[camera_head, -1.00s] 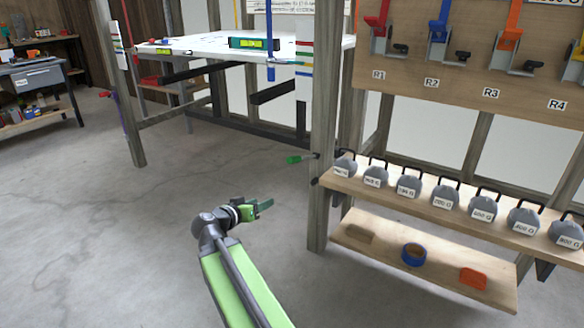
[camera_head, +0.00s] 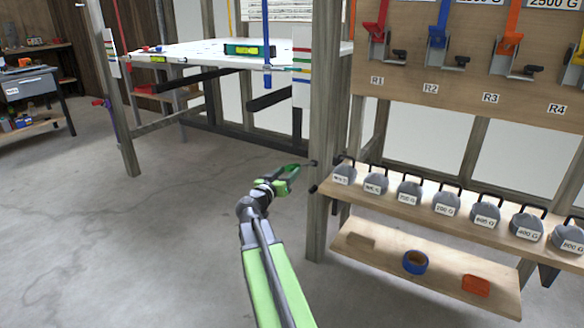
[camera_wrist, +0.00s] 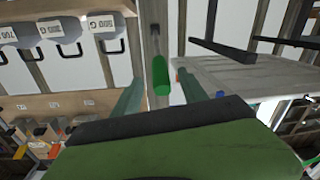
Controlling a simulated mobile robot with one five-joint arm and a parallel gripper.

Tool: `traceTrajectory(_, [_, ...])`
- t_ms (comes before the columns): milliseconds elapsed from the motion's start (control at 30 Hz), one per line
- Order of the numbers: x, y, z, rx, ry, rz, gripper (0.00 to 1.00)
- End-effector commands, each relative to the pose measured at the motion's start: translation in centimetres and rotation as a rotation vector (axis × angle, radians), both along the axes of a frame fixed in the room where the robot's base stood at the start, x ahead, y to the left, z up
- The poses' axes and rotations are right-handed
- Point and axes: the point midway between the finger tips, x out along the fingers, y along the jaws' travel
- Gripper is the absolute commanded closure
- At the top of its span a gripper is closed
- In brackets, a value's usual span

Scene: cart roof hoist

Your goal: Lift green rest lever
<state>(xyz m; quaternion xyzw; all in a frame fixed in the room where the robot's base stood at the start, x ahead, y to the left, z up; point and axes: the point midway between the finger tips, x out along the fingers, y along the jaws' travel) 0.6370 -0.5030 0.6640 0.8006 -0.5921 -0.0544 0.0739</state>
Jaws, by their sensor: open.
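In the head view, my gripper (camera_head: 291,174) is open at the wooden post, around the lever's place. I cannot tell whether a finger touches the grip.
The wooden post (camera_head: 322,130) stands just right of my gripper. A shelf (camera_head: 400,195) with several grey weights is to its right, above a lower shelf with a blue tape roll (camera_head: 415,262) and an orange item (camera_head: 476,285). Floor at left is clear.

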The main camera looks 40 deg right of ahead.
Motion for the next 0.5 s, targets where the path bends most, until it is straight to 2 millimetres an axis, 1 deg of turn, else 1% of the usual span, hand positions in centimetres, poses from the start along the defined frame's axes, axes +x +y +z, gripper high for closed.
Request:
traceTrajectory(33, [0.4,-1.1,0.0,0.000,0.000,0.001,0.50])
traceTrajectory(100, [0.5,-2.1,0.0,0.000,0.000,0.002,0.50])
traceTrajectory(200, [0.8,-3.0,0.0,0.000,0.000,0.005,0.50])
traceTrajectory(300, [0.8,-3.5,0.0,0.000,0.000,0.006,0.50])
traceTrajectory(500, [0.8,-3.5,0.0,0.000,0.000,0.007,0.50])
